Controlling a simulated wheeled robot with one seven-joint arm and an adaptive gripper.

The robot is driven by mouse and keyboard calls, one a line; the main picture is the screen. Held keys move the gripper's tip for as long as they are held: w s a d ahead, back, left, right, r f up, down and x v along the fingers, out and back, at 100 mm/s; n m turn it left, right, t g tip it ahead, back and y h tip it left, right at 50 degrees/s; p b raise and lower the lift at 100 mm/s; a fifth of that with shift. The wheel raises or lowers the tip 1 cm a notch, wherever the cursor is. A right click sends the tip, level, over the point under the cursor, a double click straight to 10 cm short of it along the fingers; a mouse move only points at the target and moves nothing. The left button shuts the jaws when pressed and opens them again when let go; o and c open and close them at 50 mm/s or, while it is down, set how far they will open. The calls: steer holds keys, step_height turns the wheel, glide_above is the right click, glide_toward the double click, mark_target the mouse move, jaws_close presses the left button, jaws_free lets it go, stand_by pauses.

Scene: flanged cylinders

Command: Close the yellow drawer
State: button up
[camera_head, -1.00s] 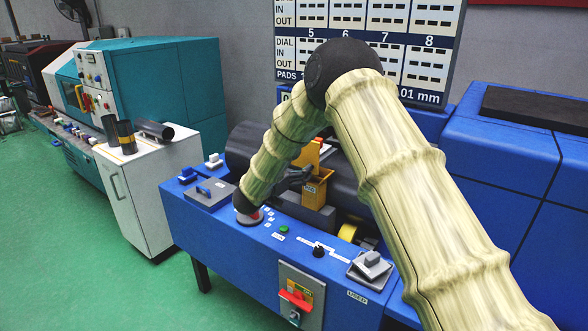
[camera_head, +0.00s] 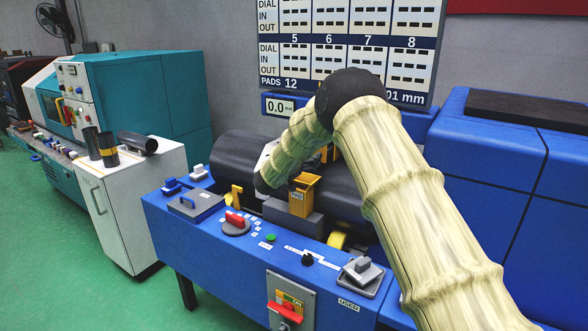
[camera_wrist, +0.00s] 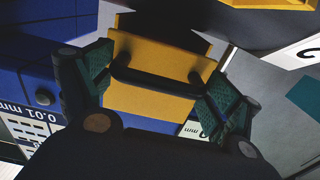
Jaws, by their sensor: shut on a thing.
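The yellow drawer (camera_wrist: 150,98) shows in the wrist view as a yellow front with a dark bar handle (camera_wrist: 150,82) across it. My gripper (camera_wrist: 158,80) has its green-padded fingers at the two ends of this handle and is shut on it. In the head view my forearm hides the gripper and most of what lies behind it. A bit of yellow (camera_head: 330,152) shows beside the forearm there, but I cannot tell whether it is the drawer. How far the drawer stands out cannot be told.
The blue machine (camera_head: 225,250) carries a red knob (camera_head: 235,219), a yellow box (camera_head: 304,192) and a dark cylinder (camera_head: 235,155). A white cabinet (camera_head: 125,205) with dark tubes stands at left. Green floor (camera_head: 90,295) is clear in front.

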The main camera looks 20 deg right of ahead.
steer(key=x, duration=0.4)
steer(key=shift+w+d+f+b, duration=0.1)
steer(key=shift+d+f+b, duration=0.15)
steer(key=shift+b, duration=0.1)
steer(key=shift+a, duration=0.1)
steer(key=o, duration=1.2)
steer(key=shift+s+a, duration=0.2)
steer(key=shift+s, duration=0.15)
steer(key=v, duration=1.1)
steer(key=shift+a+r, duration=0.2)
steer(key=shift+a, duration=0.1)
